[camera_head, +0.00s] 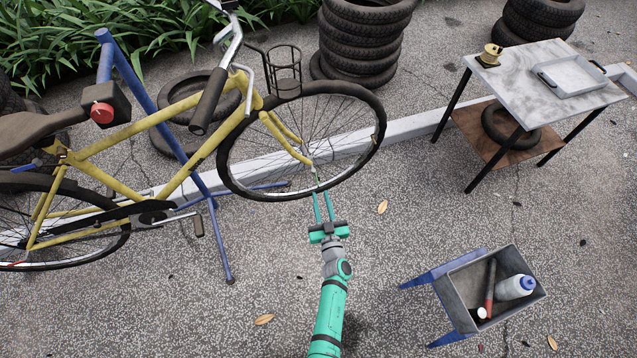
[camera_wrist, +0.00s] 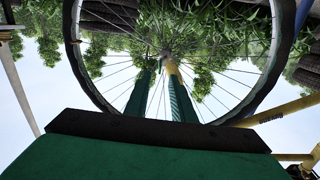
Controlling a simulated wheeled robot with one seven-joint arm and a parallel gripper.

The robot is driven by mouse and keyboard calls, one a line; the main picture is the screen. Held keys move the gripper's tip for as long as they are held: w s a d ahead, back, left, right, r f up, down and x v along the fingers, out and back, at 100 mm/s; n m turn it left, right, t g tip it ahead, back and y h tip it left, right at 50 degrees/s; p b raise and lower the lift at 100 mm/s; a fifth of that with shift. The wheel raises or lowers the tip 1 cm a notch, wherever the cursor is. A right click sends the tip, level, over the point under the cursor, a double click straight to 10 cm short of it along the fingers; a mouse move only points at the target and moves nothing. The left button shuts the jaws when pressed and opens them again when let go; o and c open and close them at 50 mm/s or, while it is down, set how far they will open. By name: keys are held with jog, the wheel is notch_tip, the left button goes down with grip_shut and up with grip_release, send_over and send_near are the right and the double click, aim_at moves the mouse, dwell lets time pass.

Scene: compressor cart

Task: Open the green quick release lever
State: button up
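The yellow bicycle (camera_head: 130,185) stands with its front wheel (camera_head: 345,172) near the middle of the head view. A small, thin, light greenish part at the front hub (camera_head: 315,174) looks like the quick release lever; it is too small to tell its position clearly. My teal gripper (camera_head: 322,193) points up at the hub, its two slim fingers apart with nothing seen between them. In the wrist view, the fingers (camera_wrist: 162,82) reach toward the hub and the yellow fork end (camera_wrist: 172,67). The lever cannot be made out there, and contact cannot be told.
A blue stand (camera_head: 213,235) holds the bicycle. A grey bin (camera_head: 465,290) with a bottle stands at lower right. A table (camera_head: 520,75) with a tray stands at upper right. Stacked tires (camera_head: 362,40) are behind. Pavement around my arm is mostly clear.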

jog(key=w, duration=0.5)
jog(key=w+a, duration=0.1)
jog(key=w, duration=0.1)
jog(key=shift+w+a, duration=0.1)
jog(key=shift+w, duration=0.05)
grip_shut()
